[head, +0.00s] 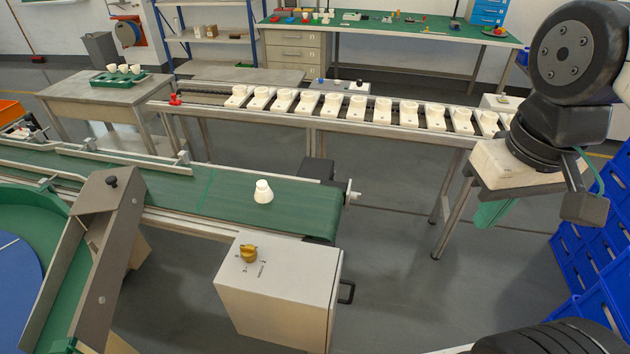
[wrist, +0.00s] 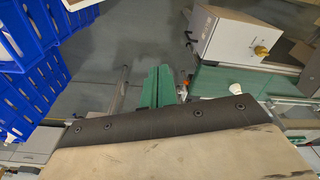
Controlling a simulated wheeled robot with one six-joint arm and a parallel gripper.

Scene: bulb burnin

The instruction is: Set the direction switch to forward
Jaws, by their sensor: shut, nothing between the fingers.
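The direction switch is a yellow rotary knob (head: 249,253) on the sloped top of a light grey control box (head: 285,295), beside the green conveyor. Small markings sit around the knob, too small to read. In the wrist view the knob (wrist: 261,51) shows at the upper right, on the box (wrist: 226,40). My gripper (head: 492,213) has green fingers and is at the right of the head view, well away from the box and to its right. In the wrist view its fingers (wrist: 158,88) look shut and empty.
A white bulb-like part (head: 263,191) stands on the green conveyor belt (head: 215,196). Behind is a line of white sockets (head: 370,108) on a rail. Blue crates (head: 590,255) stack at the right. The floor between the box and my gripper is clear.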

